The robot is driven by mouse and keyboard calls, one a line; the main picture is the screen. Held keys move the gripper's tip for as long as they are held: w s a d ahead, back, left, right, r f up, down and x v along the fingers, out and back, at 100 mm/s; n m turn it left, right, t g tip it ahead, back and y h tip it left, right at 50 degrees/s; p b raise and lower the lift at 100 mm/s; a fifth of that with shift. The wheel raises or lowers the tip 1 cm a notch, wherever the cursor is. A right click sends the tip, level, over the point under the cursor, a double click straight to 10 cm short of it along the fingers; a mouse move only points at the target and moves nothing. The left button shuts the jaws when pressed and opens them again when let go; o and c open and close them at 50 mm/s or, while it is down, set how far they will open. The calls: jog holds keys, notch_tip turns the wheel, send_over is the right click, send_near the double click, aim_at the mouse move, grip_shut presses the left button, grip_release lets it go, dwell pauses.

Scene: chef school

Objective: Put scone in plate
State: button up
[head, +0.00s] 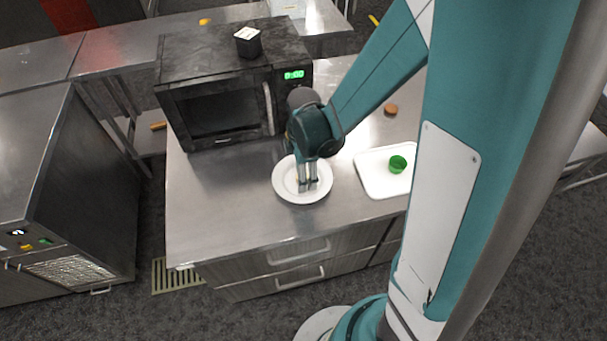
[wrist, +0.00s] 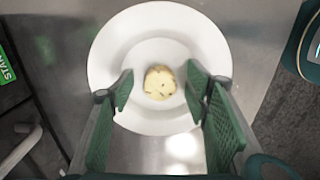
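The white plate (head: 283,190) lies on the steel counter in the head view. It also shows in the wrist view (wrist: 112,60). The scone (wrist: 160,82) is a small pale yellow lump with dark specks. It appears in the middle of the plate in the wrist view. My gripper (head: 308,187) points down over the plate. In the wrist view my gripper (wrist: 160,92) is open, with one green finger on each side of the scone and a visible gap on both sides. In the head view the gripper hides the scone.
A dark microwave (head: 222,112) stands behind the plate, with a small dark container (head: 248,43) on top. A brown round item (head: 391,109) sits further back. The counter left of the plate is clear.

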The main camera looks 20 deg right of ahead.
jog(key=shift+r, duration=0.2)
dwell(0.3)
notch_tip(320, 180, up, 12)
jog(key=p, duration=0.1)
jog(key=shift+p, duration=0.35)
dwell(0.5)
jog(key=shift+r, duration=0.1)
dwell(0.6)
jog(key=s+d+r+m+t, duration=0.3)
jog(key=s+r+m, duration=0.3)
jog(key=r+m, duration=0.2)
jog(key=s+d+r+m+t, duration=0.3)
jog(key=s+r+m, duration=0.3)
jog(key=r+m, duration=0.2)
jog(key=shift+m+t, duration=0.6)
jog(key=shift+m, duration=0.4)
